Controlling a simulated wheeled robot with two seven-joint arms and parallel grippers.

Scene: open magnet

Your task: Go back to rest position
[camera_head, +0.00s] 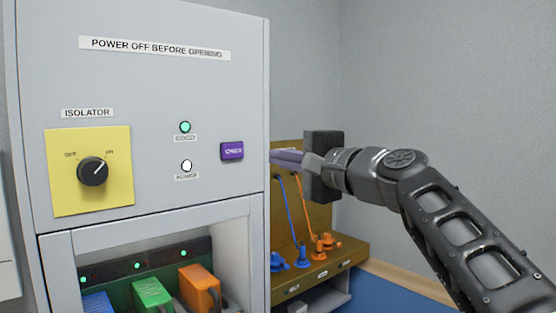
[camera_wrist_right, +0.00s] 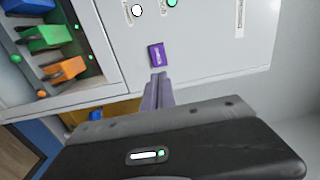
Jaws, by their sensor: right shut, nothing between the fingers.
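My right gripper (camera_head: 285,157) reaches in from the right in the head view, its fingers pointing left at the right edge of the grey cabinet (camera_head: 150,215). The fingers are shut together with nothing between them. In the right wrist view the shut fingers (camera_wrist_right: 158,88) point at the purple button (camera_wrist_right: 157,55) on the cabinet front. That button (camera_head: 232,151) sits left of the fingertips in the head view. A small gap seems to lie between fingertips and button. My left gripper does not show.
The cabinet front carries a yellow isolator plate with a black knob (camera_head: 92,171), a green lamp (camera_head: 185,127) and a white lamp (camera_head: 187,165). An open bay below holds blue, green and orange (camera_head: 200,287) plugs. A brown rack (camera_head: 345,250) with cables stands behind my right gripper.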

